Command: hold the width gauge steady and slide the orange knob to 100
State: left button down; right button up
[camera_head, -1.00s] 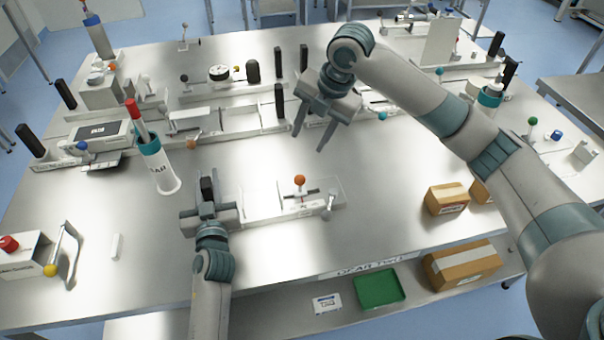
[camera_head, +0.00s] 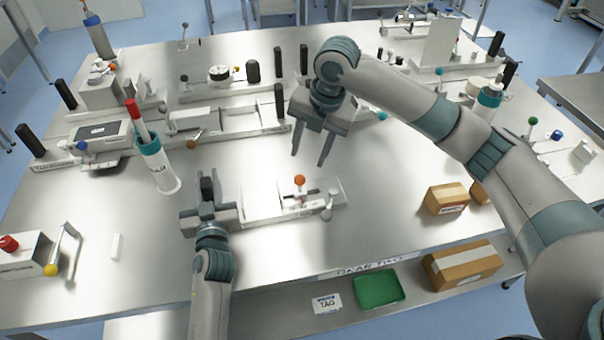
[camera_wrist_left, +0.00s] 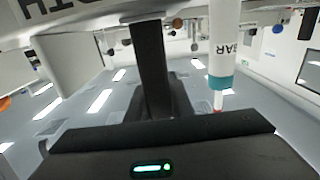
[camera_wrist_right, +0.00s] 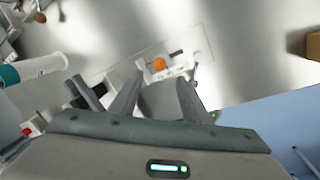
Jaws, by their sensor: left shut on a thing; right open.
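The width gauge (camera_head: 262,213) is a pale, low bar lying on the metal table near its front middle. Its orange knob (camera_head: 299,180) stands up from the slide; it also shows in the right wrist view (camera_wrist_right: 159,64). My left gripper (camera_head: 208,197) is shut on the black upright post (camera_head: 207,188) at the gauge's left end; the post also shows in the left wrist view (camera_wrist_left: 151,70). My right gripper (camera_head: 309,158) is open and empty, above and behind the knob, fingers pointing down and apart from it. The scale numbers are too small to read.
A white cylinder with a teal band (camera_head: 155,160) stands behind left of my left gripper. Other gauges and black posts line the table's back. Cardboard boxes (camera_head: 446,198) lie to the right. The table around the gauge is mostly clear.

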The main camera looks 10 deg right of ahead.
aim_at(302, 177)
jog(key=f, duration=0.3)
jog(key=a+f, duration=0.1)
jog(key=f, duration=0.2)
jog(key=w+f, duration=0.1)
jog(key=f, duration=0.2)
jog(key=shift+a+f, duration=0.15)
jog(key=shift+a, duration=0.15)
